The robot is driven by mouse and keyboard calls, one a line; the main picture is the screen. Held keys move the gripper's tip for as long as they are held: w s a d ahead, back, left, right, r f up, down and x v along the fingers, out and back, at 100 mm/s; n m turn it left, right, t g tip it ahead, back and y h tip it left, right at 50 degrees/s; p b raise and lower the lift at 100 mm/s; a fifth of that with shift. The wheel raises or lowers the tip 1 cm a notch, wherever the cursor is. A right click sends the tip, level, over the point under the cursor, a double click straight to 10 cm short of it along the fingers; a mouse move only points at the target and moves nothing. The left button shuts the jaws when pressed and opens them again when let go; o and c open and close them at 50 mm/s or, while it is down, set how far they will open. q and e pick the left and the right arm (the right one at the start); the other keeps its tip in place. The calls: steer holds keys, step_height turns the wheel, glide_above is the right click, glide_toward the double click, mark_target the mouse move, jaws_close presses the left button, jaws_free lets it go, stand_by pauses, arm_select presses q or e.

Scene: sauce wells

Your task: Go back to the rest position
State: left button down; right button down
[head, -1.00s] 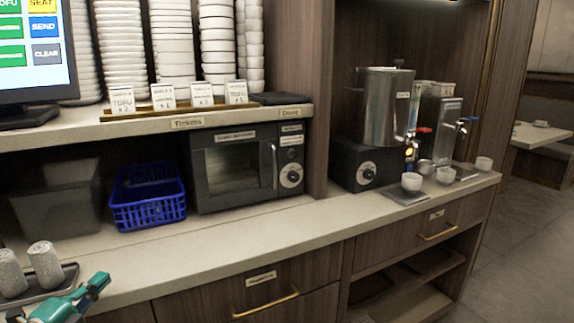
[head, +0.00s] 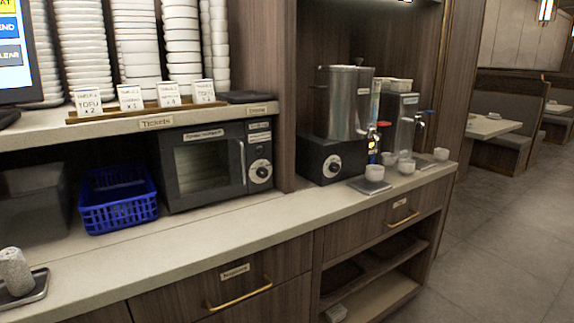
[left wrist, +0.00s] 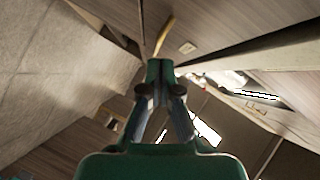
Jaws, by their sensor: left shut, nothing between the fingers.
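My left gripper (left wrist: 160,72) shows in the left wrist view, with its green fingertips together and nothing between them. It hangs in the air near the wood-fronted counter, seen at a steep tilt, with a brass drawer handle (left wrist: 165,35) beyond the tips. Neither gripper shows in the head view now. My right gripper is in neither view.
The counter (head: 215,222) runs across the head view, with a blue basket (head: 118,200), a black microwave (head: 205,165) and a metal urn (head: 342,103). A small tray with a speckled cup (head: 15,270) is at the lower left. Open floor (head: 490,230) lies right.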

arm_select(q)
steer(key=s+d+f+n+g, duration=0.4)
steer(key=s+d+f, duration=0.25)
steer(key=f, duration=0.35)
steer(key=s+d+f+n+g, duration=0.45)
steer(key=d+f, duration=0.25)
steer(key=f, duration=0.3)
steer(key=s+f+n+g+y, duration=0.1)
steer(key=s+f+n+g, duration=0.45)
steer(key=s+n, duration=0.65)
step_height(320, 180, up, 14)
steer(key=s+m+p, duration=0.1)
steer(key=p, duration=1.3)
steer(key=shift+s+d+m+p, duration=0.25)
steer(key=shift+d+m+p, duration=0.05)
steer(key=shift+m, duration=0.05)
